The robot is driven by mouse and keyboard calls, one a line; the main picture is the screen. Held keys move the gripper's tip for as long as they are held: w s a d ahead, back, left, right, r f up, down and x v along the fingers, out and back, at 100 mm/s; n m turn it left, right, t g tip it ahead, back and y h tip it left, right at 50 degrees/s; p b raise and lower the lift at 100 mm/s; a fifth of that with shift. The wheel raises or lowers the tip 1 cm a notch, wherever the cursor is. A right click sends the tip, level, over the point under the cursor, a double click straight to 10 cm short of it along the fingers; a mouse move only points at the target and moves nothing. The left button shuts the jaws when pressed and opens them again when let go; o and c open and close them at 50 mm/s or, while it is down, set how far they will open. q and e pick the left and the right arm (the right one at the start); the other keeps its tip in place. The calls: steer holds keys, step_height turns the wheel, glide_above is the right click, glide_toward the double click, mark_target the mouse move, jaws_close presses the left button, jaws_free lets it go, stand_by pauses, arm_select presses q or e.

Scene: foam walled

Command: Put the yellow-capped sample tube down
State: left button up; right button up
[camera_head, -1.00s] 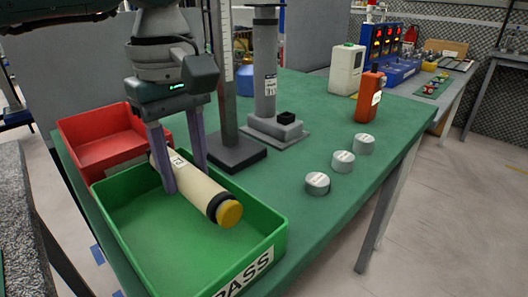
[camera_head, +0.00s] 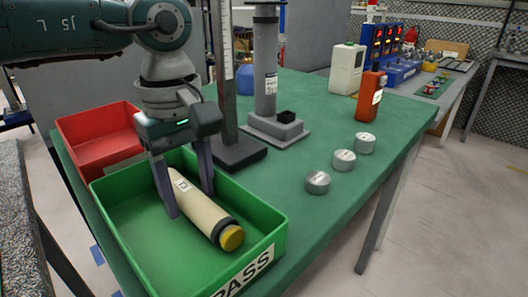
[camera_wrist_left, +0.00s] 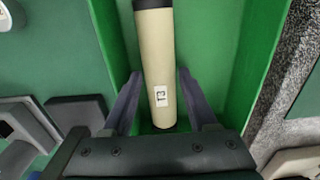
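The yellow-capped sample tube (camera_head: 203,207) is cream with a dark collar and a yellow cap (camera_head: 232,238). It lies slanted inside the green tray (camera_head: 123,245), its cap by the tray's near right wall. My left gripper (camera_head: 190,202) points down into the tray with a finger on each side of the tube. The left wrist view shows the tube (camera_wrist_left: 158,65) with a "T3" label between the spread fingers (camera_wrist_left: 160,73). A thin gap shows beside the right-hand finger, so the gripper looks open. The tube's underside is hidden. My right gripper is not in view.
A red tray (camera_head: 98,140) adjoins the green one. A dark-based ruler stand (camera_head: 236,153) and a grey column (camera_head: 265,75) stand close behind the gripper. Several grey discs (camera_head: 317,182) and an orange device (camera_head: 370,97) are on the right. The green table (camera_head: 300,220) is clear between.

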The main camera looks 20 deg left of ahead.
mark_target(189, 190)
arm_select(q)
steer(key=shift+r, duration=0.2)
step_height(189, 190, up, 12)
stand_by(0.5)
